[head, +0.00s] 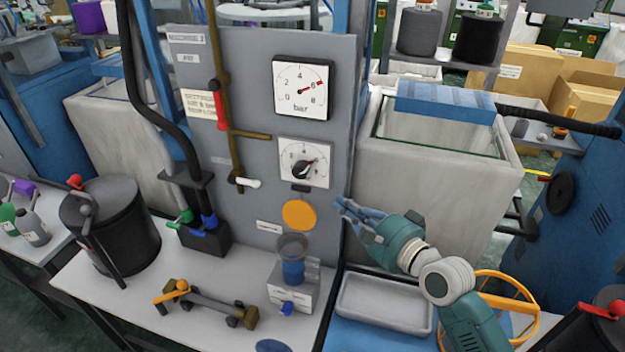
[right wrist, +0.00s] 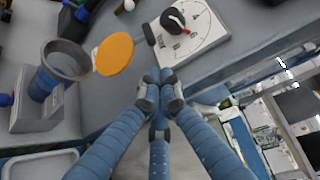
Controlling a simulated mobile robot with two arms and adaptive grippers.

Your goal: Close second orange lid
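One round orange lid (head: 299,214) stands raised against the grey panel, above and behind a blue cup with a dark, open rim (head: 292,245). The cup sits on a small grey block (head: 292,293). In the right wrist view, the lid (right wrist: 114,54) is left of the fingertips, beside the cup's rim (right wrist: 66,60). My right gripper (head: 343,212) is just right of the lid, near the panel's edge, and apart from it. In the right wrist view, its blue fingers (right wrist: 159,88) meet at the tips with nothing between them. My left gripper is not in view.
Two gauges (head: 303,87) are on the panel above the lid; the lower dial (right wrist: 188,28) is close beyond my fingertips. An orange-knobbed lever (head: 205,303) lies on the bench left of the cup. An empty grey tray (head: 383,302) is below my right arm.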

